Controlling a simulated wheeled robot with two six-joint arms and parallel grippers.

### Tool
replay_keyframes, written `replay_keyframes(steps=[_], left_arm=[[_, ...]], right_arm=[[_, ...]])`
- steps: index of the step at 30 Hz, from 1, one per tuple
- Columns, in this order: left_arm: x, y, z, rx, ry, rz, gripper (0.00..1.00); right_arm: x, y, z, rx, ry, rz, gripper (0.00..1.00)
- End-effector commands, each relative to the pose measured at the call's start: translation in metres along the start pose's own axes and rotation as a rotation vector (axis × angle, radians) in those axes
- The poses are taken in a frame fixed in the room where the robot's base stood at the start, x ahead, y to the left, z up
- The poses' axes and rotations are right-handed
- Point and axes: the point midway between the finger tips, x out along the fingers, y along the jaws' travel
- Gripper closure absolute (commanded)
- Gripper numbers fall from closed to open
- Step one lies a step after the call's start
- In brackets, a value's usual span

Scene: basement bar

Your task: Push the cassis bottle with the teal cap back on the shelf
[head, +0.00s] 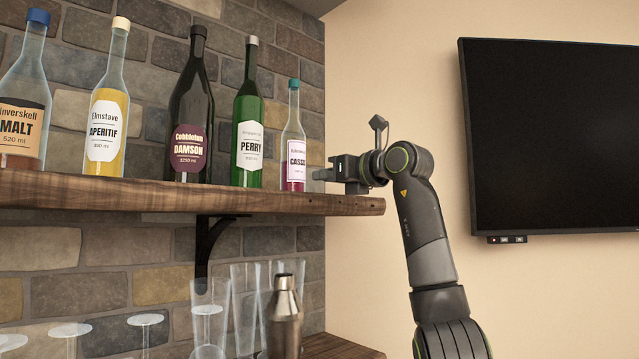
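The cassis bottle (293,137) is clear with a teal cap, a white label and dark pink liquid low inside. It stands upright at the right end of the row on the wooden shelf (200,199). My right gripper (318,174) is just right of the bottle's lower part, above the shelf's right end, with its fingers pointing left. A small gap seems to show between fingertips and bottle; I cannot tell whether they touch. Its finger spacing is hidden by the side-on angle. My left gripper is not in view.
A green perry bottle (248,120) stands close left of the cassis, with damson (190,110), aperitif (108,105) and malt (25,100) bottles further left. Glasses and a shaker (284,318) stand below. A brick wall is behind; a screen (550,130) hangs right.

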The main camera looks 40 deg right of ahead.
Motion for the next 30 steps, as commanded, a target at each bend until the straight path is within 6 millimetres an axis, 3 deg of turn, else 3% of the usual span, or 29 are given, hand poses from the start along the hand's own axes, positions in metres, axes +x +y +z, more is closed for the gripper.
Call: replay_keyframes(steps=[16,30], left_arm=[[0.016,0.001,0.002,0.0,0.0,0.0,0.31],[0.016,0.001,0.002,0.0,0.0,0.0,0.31]], right_arm=[[-0.054,0.0,0.0,-0.001,-0.002,-0.001,0.82],[-0.058,0.0,0.0,-0.001,0.0,0.001,0.82]])
